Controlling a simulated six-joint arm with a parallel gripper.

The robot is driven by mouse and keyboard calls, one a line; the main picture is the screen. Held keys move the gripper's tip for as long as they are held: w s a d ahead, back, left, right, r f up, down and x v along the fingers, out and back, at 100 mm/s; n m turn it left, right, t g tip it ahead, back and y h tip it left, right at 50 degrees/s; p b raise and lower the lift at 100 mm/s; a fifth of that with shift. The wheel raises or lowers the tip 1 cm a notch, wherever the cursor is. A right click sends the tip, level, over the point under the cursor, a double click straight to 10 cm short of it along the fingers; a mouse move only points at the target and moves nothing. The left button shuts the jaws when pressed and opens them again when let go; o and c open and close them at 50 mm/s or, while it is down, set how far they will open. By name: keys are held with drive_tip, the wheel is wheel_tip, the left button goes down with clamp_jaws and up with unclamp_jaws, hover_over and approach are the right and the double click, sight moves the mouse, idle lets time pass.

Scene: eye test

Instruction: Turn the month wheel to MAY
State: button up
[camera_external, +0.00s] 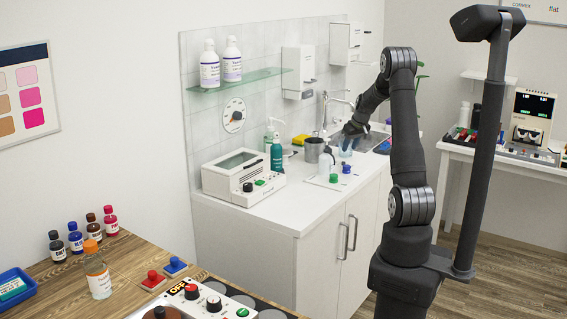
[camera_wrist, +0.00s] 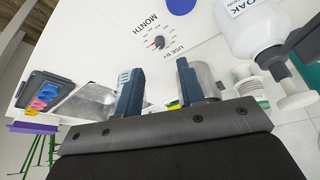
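My gripper (camera_external: 346,147) is over the sink end of the counter. In the wrist view my gripper (camera_wrist: 160,88) has its blue fingers apart, nothing between them, away from the wheel.
A white pump bottle (camera_wrist: 258,40) stands close at the right of the wrist view. A teal pump bottle (camera_external: 277,155) and a white machine (camera_external: 240,178) are farther left.

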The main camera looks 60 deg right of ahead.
sight(343, 163)
drive_tip(key=x, duration=0.7)
drive_tip(key=shift+w+f, duration=0.1)
drive_tip(key=shift+f, duration=0.2)
clamp_jaws()
